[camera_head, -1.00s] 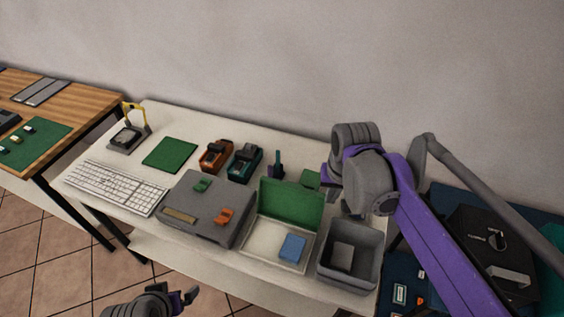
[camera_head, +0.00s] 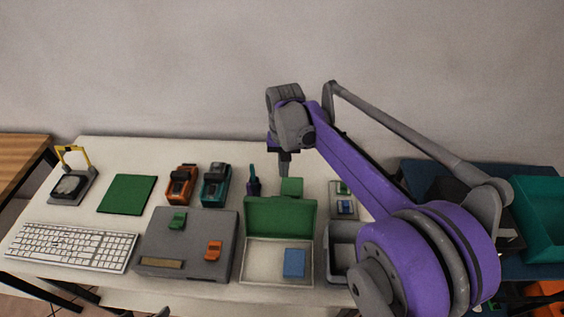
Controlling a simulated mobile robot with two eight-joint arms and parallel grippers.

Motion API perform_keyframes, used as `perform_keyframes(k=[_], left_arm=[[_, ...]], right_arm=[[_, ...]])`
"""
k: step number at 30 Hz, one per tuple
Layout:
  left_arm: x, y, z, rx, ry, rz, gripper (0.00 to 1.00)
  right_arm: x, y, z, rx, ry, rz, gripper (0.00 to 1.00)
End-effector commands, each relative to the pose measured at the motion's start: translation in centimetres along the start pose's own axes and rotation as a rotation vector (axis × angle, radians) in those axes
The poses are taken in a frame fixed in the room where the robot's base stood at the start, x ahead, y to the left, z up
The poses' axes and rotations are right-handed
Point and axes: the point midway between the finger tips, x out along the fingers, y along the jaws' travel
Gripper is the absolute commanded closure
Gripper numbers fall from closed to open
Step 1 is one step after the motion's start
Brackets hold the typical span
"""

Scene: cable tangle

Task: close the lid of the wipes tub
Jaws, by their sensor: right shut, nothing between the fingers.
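The open box that I take for the wipes tub (camera_head: 253,271) is a shallow white tray at the table's front, right of the middle. Its green lid (camera_head: 280,217) stands raised along the back edge. A blue block (camera_head: 294,262) lies inside on the right. My right gripper (camera_head: 285,170) is shut and empty, pointing down behind the raised lid, near a small green piece (camera_head: 291,187). I cannot tell its height above the table or whether it touches that piece. My left gripper is not in view.
A grey case (camera_head: 188,253) with small clips stands left of the tub, and a grey bin (camera_head: 342,240) right of it, partly hidden by my right arm. Orange (camera_head: 181,186) and teal (camera_head: 216,186) devices and a dark upright tool (camera_head: 253,181) stand behind. A keyboard (camera_head: 70,247) lies left.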

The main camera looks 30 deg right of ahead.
Motion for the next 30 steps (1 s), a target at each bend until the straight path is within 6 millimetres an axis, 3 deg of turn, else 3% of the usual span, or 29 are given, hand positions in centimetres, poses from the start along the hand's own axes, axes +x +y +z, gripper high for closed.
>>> perform_keyframes(k=[7,9,15,30], left_arm=[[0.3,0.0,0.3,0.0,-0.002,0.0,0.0],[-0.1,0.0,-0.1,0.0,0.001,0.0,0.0],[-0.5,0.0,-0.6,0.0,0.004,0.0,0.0],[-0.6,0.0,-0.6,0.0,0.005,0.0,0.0]], right_arm=[[5.4,0.0,0.0,-0.001,0.0,0.0,1.0],[4.3,-0.1,1.4,-0.002,0.001,-0.001,1.0],[3.6,-0.1,3.4,-0.001,0.001,-0.001,1.0],[3.5,-0.1,3.8,-0.001,0.004,0.0,1.0]])
